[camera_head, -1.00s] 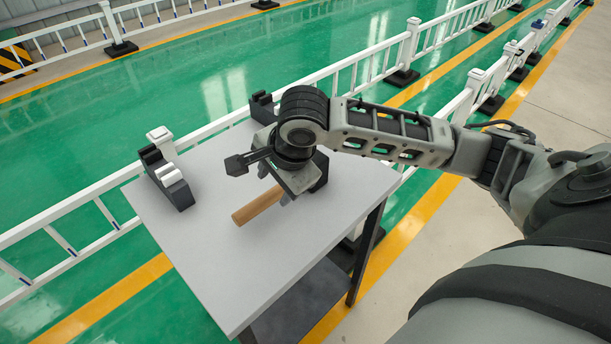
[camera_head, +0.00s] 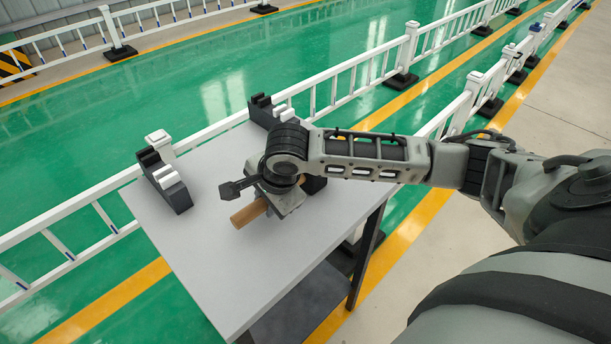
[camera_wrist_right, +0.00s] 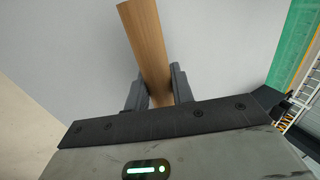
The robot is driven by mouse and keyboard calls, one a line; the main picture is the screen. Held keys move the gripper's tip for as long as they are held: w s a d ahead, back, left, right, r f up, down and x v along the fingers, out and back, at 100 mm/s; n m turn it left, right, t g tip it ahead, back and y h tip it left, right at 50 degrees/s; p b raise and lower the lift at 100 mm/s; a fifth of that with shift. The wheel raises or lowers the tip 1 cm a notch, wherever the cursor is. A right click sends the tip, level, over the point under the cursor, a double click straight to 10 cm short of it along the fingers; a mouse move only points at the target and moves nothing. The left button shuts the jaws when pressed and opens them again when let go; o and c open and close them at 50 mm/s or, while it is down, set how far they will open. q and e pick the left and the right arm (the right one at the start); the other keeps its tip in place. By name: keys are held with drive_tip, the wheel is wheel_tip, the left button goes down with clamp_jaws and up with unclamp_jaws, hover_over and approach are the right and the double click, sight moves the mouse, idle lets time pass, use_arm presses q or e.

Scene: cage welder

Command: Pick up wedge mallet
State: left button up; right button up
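The wedge mallet lies on the grey table (camera_head: 222,270). Its round wooden handle (camera_head: 250,213) points to the lower left and sticks out from under my right gripper (camera_head: 280,208). A black block (camera_head: 315,185) just right of the gripper looks like its head, mostly hidden by my wrist. In the right wrist view the handle (camera_wrist_right: 147,45) runs between the two dark fingers (camera_wrist_right: 158,88), which sit close against both its sides. My right gripper looks shut on the handle, low over the table. My left gripper is not in view.
A black-and-white slotted holder (camera_head: 165,182) stands at the table's left corner. A similar holder (camera_head: 268,112) stands at the far corner, partly behind my arm. White railings (camera_head: 340,88) run behind the table. The table's near part is clear.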

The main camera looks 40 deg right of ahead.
clamp_jaws()
drive_tip(key=shift+w, duration=0.1)
drive_tip(key=shift+r, duration=0.15)
drive_tip(key=shift+r, duration=0.55)
drive_tip(key=s+d+r, duration=0.9)
drive_tip(key=d+r, duration=0.1)
drive_tip(key=r, duration=0.1)
drive_tip(key=shift+s+d+r, duration=0.15)
drive_tip(key=shift+s+r, duration=0.1)
drive_tip(key=shift+r, duration=0.1)
